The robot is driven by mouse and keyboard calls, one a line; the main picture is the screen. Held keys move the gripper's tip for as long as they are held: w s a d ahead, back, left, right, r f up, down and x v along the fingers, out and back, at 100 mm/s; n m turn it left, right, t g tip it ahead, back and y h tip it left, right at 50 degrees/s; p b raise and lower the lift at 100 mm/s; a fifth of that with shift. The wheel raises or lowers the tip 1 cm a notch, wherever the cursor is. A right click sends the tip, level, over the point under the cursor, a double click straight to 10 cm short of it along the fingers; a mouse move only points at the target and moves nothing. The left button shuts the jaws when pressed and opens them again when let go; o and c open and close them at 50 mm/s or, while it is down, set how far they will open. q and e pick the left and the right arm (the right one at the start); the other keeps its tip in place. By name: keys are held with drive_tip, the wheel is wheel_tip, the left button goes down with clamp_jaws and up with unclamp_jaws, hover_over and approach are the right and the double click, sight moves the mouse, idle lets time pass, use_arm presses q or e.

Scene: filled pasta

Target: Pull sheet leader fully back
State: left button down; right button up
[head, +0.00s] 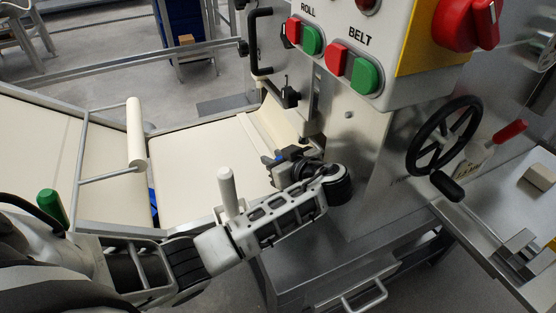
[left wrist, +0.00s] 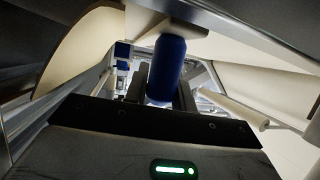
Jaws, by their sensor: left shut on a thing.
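My left arm comes in from the lower left in the head view. Its gripper (head: 279,163) is at the right end of the cream belt (head: 190,165), beside the machine body. In the left wrist view the gripper (left wrist: 160,88) is shut on an upright blue handle (left wrist: 166,65). The handle's top meets a cream piece (left wrist: 150,22), which looks like the sheet leader. In the head view a pale strip (head: 258,133) lies across the belt just beyond the gripper. The gripper and arm partly hide the handle there. My right gripper does not show.
The machine's control box (head: 385,45) with ROLL and BELT buttons overhangs at the upper right. A black handwheel (head: 444,135) is on its side. A white roller on a frame (head: 136,135) stands over the left belt. A metal table (head: 525,190) is at right.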

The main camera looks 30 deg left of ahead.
use_arm(q)
drive_tip(key=c, duration=1.2)
unclamp_jaws()
drive_tip(key=shift+o, duration=0.2)
drive_tip(key=shift+r, duration=0.1)
drive_tip(key=shift+w+r, duration=0.1)
drive_tip(key=shift+r, duration=0.25)
wheel_tip(320, 180, up, 3)
drive_tip(key=shift+f+p, duration=0.1)
drive_tip(key=shift+p, duration=0.35)
drive_tip(key=s+d+r+p, duration=0.1)
drive_tip(key=s+d+r, duration=0.2)
drive_tip(key=s, duration=0.3)
drive_tip(key=s+d+r+p, duration=0.1)
drive_tip(key=s+d+r, duration=0.2)
drive_tip(key=s+r, duration=0.3)
drive_tip(key=shift+s+d+r, duration=0.15)
drive_tip(key=shift+s+d, duration=0.1)
drive_tip(key=shift+s, duration=0.05)
